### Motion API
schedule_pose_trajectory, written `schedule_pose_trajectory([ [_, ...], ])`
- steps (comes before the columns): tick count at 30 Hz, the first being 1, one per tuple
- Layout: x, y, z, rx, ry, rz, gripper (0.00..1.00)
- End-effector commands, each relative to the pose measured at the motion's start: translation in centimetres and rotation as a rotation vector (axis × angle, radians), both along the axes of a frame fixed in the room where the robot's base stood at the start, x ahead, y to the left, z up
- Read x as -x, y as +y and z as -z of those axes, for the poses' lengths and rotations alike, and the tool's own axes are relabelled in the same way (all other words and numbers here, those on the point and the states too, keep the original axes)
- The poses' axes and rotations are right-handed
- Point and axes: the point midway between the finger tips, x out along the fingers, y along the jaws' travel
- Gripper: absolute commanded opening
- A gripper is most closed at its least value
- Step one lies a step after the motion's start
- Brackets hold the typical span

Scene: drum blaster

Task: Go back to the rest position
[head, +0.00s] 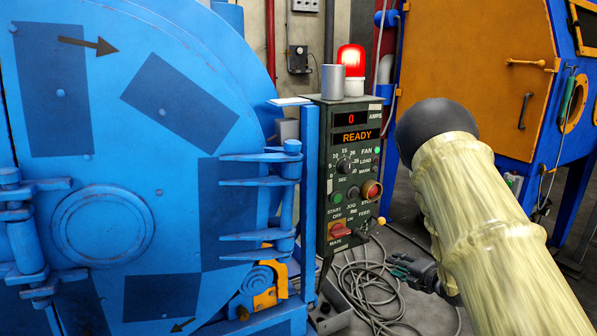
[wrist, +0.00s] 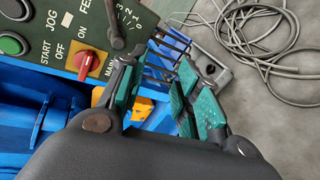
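My gripper (wrist: 160,88) shows in the wrist view with its two green-padded fingers apart and nothing between them. In the head view my gripper (head: 402,268) is partly hidden behind my cream-covered forearm, to the right of the control panel. The dark green control panel (head: 322,205) stands upright beside the blue drum machine and its display reads READY. Its red main switch (head: 340,230) sits near the bottom; the switch also shows in the wrist view (wrist: 86,64), left of my fingers. My gripper appears apart from the panel.
The large blue drum door (head: 90,215) fills the left side and looks shut. A lit red beacon (head: 351,62) tops the panel. Coiled grey cables (head: 368,290) lie on the floor. An orange cabinet (head: 470,75) with blue framing stands behind my arm.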

Motion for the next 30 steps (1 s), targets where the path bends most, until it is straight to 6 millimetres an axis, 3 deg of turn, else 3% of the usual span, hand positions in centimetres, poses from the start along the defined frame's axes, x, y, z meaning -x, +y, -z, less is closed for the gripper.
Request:
schedule_pose_trajectory([
  [1,1.7,0.2,2.8,-0.066,0.069,0.062,0.33],
  [6,7.6,1.2,10.6,-0.299,0.288,0.299,0.33],
  [11,14.3,2.4,16.9,-0.491,0.480,0.534,0.33],
  [15,20.8,3.7,21.6,-0.641,0.634,0.755,0.33],
  [22,32.6,6.5,27.0,-0.840,0.852,1.145,0.33],
  [27,41.3,8.6,28.9,-0.942,0.969,1.444,0.33],
  [30,45.3,9.6,29.3,-0.976,1.011,1.589,0.33],
])
